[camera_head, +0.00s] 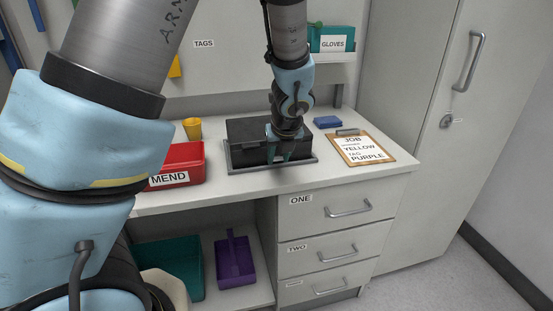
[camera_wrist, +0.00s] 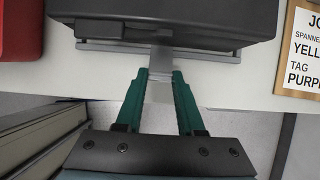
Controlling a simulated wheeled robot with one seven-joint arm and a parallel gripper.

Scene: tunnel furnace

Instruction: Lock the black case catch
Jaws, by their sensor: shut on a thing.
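The black case (camera_head: 246,128) sits with its lid down in a shallow grey tray (camera_head: 240,170) on the counter. In the wrist view the case (camera_wrist: 215,18) fills the top of the picture. My gripper (camera_head: 278,153) is at the front of the case, pointing down. In the wrist view its teal fingers (camera_wrist: 160,76) are shut on a narrow light grey piece, the catch (camera_wrist: 160,60), at the middle of the case's front edge. The fingertips partly hide the catch, and I cannot tell whether it is latched.
A red bin (camera_head: 184,158) labelled MEND stands left of the case, with a yellow cup (camera_head: 192,128) behind. A clipboard (camera_head: 362,148) and a blue block (camera_head: 327,122) lie to the right. Drawers (camera_head: 335,206) are below, and a tall cabinet (camera_head: 425,110) stands at right.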

